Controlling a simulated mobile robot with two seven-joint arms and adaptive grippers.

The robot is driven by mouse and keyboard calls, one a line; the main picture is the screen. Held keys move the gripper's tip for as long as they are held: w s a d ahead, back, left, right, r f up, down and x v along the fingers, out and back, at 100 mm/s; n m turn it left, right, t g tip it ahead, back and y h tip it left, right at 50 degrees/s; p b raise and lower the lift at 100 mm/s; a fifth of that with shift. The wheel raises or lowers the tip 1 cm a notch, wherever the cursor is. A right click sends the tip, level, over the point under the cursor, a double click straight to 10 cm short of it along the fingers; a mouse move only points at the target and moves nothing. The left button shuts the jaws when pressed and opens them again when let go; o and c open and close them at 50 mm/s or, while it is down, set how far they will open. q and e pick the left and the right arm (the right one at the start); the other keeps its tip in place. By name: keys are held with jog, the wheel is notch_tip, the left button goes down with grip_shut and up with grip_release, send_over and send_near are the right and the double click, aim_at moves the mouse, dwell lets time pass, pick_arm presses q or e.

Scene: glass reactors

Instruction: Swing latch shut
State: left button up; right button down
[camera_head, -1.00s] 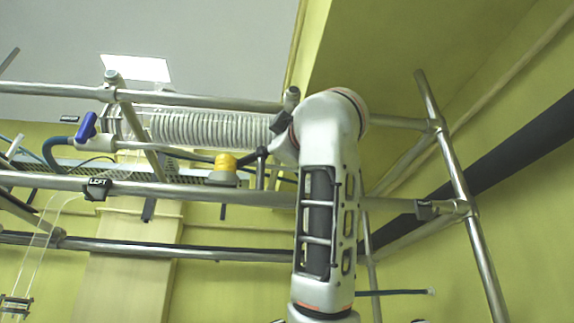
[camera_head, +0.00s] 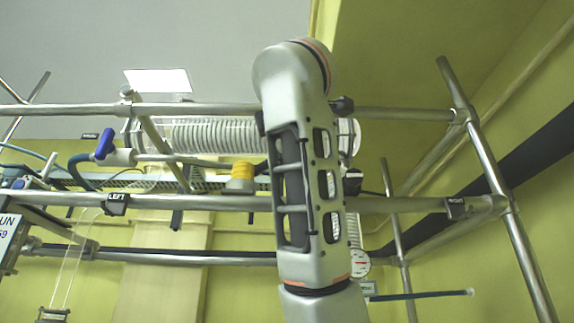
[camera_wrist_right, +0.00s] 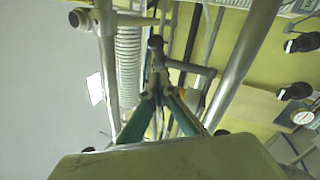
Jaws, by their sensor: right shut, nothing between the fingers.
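My right arm (camera_head: 305,190) rises through the middle of the head view, in front of the metal rack; its gripper is hidden there. In the right wrist view my right gripper (camera_wrist_right: 157,98) shows as two green-sided fingers meeting at the tips. The tips overlap in the picture with a metal fitting (camera_wrist_right: 187,67) that has a dark knob and a side bar. I cannot tell whether they touch it, or whether this fitting is the latch. No latch can be made out for certain in the head view. My left gripper is not in view.
Metal rails (camera_head: 400,114) cross the view around a coiled glass condenser (camera_head: 215,135). A blue-handled valve (camera_head: 105,144), a yellow-capped part (camera_head: 242,172) and a black LEFT tag (camera_head: 116,204) are at the left. A round gauge (camera_head: 356,263) is right of my arm. Yellow walls stand behind.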

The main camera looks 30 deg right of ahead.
pick_arm(q)
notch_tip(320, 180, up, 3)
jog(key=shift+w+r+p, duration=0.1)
jog(key=shift+p, duration=1)
pick_arm(e)
jog(key=d, duration=0.1)
jog(key=w+d+r, duration=0.2)
jog(key=d, duration=0.1)
jog(key=shift+r, duration=0.15)
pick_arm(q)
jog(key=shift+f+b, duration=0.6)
pick_arm(e)
jog(key=shift+d+n+t+y, duration=0.6)
jog(key=shift+n+y, duration=0.1)
jog(key=shift+y, duration=0.4)
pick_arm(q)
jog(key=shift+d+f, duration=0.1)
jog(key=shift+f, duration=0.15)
pick_arm(e)
jog(key=shift+s+d+n+y, duration=0.1)
jog(key=shift+d+n+y, duration=0.2)
jog(key=shift+y, duration=0.3)
pick_arm(q)
jog(key=shift+b, duration=0.3)
pick_arm(e)
jog(key=shift+t, duration=0.3)
